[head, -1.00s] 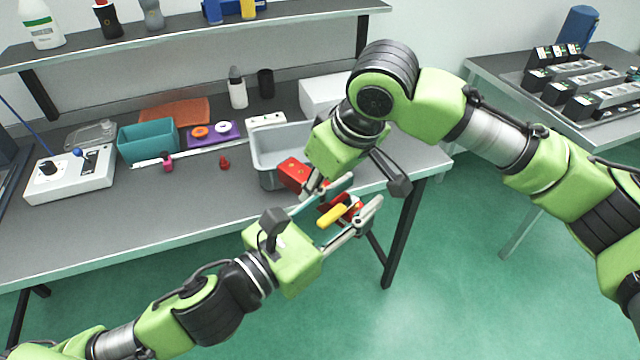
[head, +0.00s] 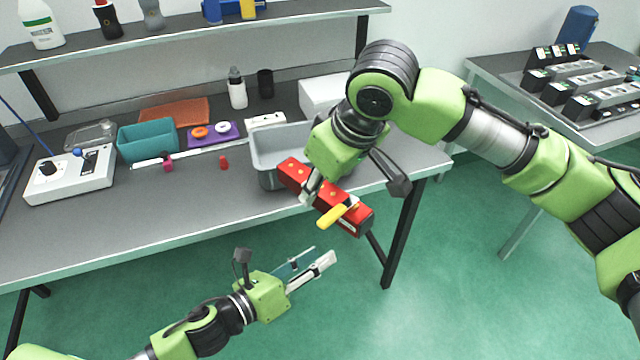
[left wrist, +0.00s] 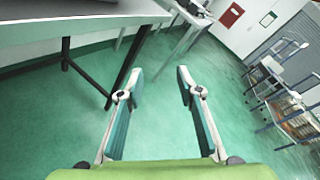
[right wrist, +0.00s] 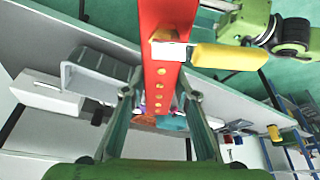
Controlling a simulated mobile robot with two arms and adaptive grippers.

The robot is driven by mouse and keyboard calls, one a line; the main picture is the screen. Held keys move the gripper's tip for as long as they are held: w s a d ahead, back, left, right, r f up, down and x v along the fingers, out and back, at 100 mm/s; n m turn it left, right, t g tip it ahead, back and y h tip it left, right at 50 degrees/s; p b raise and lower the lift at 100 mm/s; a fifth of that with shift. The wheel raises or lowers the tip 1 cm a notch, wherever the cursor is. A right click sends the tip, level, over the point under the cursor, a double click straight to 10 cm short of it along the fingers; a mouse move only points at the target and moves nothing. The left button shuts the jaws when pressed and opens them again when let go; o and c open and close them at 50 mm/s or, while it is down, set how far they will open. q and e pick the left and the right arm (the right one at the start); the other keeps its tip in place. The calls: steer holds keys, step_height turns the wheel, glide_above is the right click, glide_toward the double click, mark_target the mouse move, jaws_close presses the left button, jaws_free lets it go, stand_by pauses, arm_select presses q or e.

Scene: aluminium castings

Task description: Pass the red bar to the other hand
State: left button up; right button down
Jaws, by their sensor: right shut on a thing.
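The red bar (head: 358,221) is a long red block with yellow dots and a yellow handle (head: 332,216) on its side. My right gripper (head: 314,193) is shut on the bar and holds it in the air in front of the table edge. In the right wrist view the red bar (right wrist: 162,75) runs between the fingers (right wrist: 160,95). My left gripper (head: 318,258) is open and empty, below and apart from the bar. In the left wrist view its fingers (left wrist: 158,80) stand wide apart with only floor between them.
A grey bin (head: 268,178) stands on the table (head: 120,222) just behind the bar. A teal bin (head: 148,140), a purple tray (head: 215,140) and a control box (head: 70,175) stand further left. The floor around my left gripper is clear.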

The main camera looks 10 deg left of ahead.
arm_select(q)
steer(key=w+a+f+n+g+y, duration=0.1)
steer(key=a+f+n+y, duration=0.1)
steer(key=a+f+n, duration=0.45)
steer(key=a+f+n+y, duration=0.3)
steer(key=f+n, duration=0.1)
steer(key=f, duration=0.6)
steer(key=s+a+f+n+g+y, duration=0.2)
steer(key=s+a+f+n, duration=0.15)
steer(key=f, duration=0.45)
steer(key=s+a+f+n+g+y, duration=0.1)
steer(key=s+a+f+n, duration=0.3)
steer(key=f, duration=0.4)
steer(key=s+d+f+n+g, duration=0.1)
steer(key=s+f+n, duration=0.4)
steer(key=s, duration=0.5)
steer(key=s+d+f+n+g+y, duration=0.1)
steer(key=s+f+n+g, duration=0.3)
steer(key=s, duration=0.7)
steer(key=s+d+f+n+g, duration=0.1)
steer(key=s+f+n+g, duration=0.2)
steer(key=s+f+n, duration=0.3)
steer(key=s+f, duration=0.2)
steer(key=s, duration=0.2)
steer(key=shift+s+f+n, duration=0.35)
steer(key=shift+s+n, duration=0.05)
